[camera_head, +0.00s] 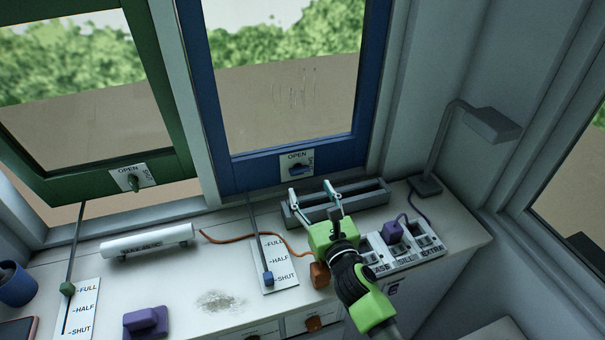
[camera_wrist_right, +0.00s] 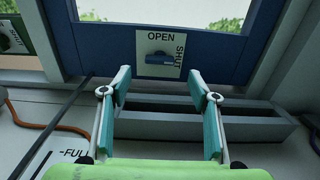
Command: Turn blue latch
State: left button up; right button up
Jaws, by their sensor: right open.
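The blue latch (camera_head: 300,169) sits on a white plate marked OPEN and SHUT on the bottom rail of the blue window frame (camera_head: 270,172). In the right wrist view the blue latch (camera_wrist_right: 160,59) lies about level, with OPEN above it and SHUT to its right. My right gripper (camera_head: 311,190) is open and empty, below and in front of the latch and apart from it. In the right wrist view its two fingers (camera_wrist_right: 160,82) stand on either side below the latch plate. My left gripper is not in view.
A grey trough (camera_head: 371,196) lies on the counter below the blue window. A desk lamp (camera_head: 490,124) stands at right. A green latch (camera_head: 133,181) is on the green window at left. Slider plates, an orange cable and a purple plug (camera_head: 392,231) are on the counter.

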aim_at(301, 173)
jog(key=x, duration=0.7)
jog(key=shift+w+f, duration=0.1)
jog(key=shift+w, duration=0.05)
jog(key=c, duration=1.1)
